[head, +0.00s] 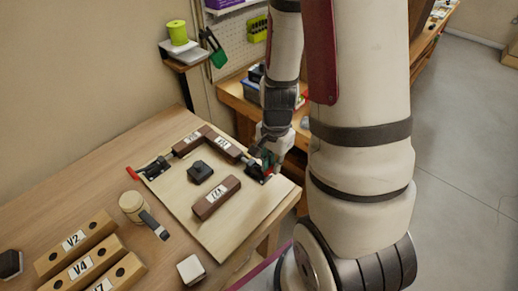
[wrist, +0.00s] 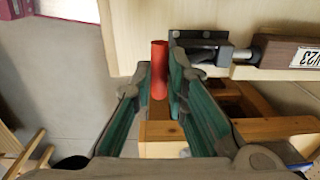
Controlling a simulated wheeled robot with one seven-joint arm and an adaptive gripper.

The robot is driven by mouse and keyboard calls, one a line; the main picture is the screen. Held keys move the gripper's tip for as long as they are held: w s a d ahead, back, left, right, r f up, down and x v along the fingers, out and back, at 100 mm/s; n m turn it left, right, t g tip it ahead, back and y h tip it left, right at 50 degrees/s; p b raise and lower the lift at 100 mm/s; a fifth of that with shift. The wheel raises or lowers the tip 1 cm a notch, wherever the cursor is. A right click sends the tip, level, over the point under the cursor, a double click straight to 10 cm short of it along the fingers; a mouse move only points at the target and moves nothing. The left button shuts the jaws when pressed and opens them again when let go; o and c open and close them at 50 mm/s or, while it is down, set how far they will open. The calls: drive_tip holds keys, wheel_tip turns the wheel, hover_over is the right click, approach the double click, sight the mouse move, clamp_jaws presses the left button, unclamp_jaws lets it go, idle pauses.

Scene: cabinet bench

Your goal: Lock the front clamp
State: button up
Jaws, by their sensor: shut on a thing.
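A pale board (head: 190,220) on the bench carries two clamps with red handles. The clamp at my gripper (head: 262,158) is a dark fixture (head: 266,175) at the board's right edge, partly covered by the gripper. In the wrist view, my gripper (wrist: 161,75) has its green-sided fingers closed around the upright red handle (wrist: 159,56). Beside it is the clamp's dark mount (wrist: 200,36), with a metal rod (wrist: 238,56) reaching towards a brown labelled block (wrist: 292,54); rod tip and block appear to meet. The other clamp (head: 156,167) sits at the board's far left, its red handle (head: 132,174) pointing outward.
Brown blocks (head: 216,198) and a black block (head: 200,172) sit on the board. A mallet-like tool (head: 134,206), a pale cube (head: 190,268) and large labelled blocks (head: 80,245) lie nearer the front. A second bench (head: 233,98) stands behind my arm.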

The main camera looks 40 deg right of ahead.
drive_tip(key=shift+s+f+g+b, duration=0.3)
drive_tip(key=shift+s+f+b, duration=0.1)
drive_tip(key=shift+s+f, duration=0.8)
drive_tip(key=shift+f, duration=0.25)
drive_tip(key=o, duration=0.5)
drive_tip(key=shift+d, duration=0.1)
drive_tip(key=shift+o, duration=0.9)
drive_tip(key=shift+w+d+r+p, duration=0.15)
drive_tip(key=shift+r+p, duration=0.6)
drive_tip(key=shift+r, duration=0.15)
drive_tip(key=shift+o, duration=0.3)
drive_tip(key=r+p, duration=0.1)
drive_tip(key=r, duration=0.1)
drive_tip(key=w+r+p, duration=0.1)
drive_tip(key=p, duration=0.1)
drive_tip(key=shift+w+d+r, duration=0.15)
drive_tip(key=shift+r, duration=0.2)
drive_tip(key=shift+o, duration=0.7)
drive_tip(key=shift+s+r+p, duration=0.25)
drive_tip(key=shift+r+p, duration=0.55)
drive_tip(key=shift+r, duration=0.15)
drive_tip(key=shift+s+r, duration=0.2)
drive_tip(key=shift+s, duration=0.25)
drive_tip(key=shift+c, duration=1)
drive_tip(key=shift+w+a+f, duration=0.2)
drive_tip(key=shift+w, duration=0.05)
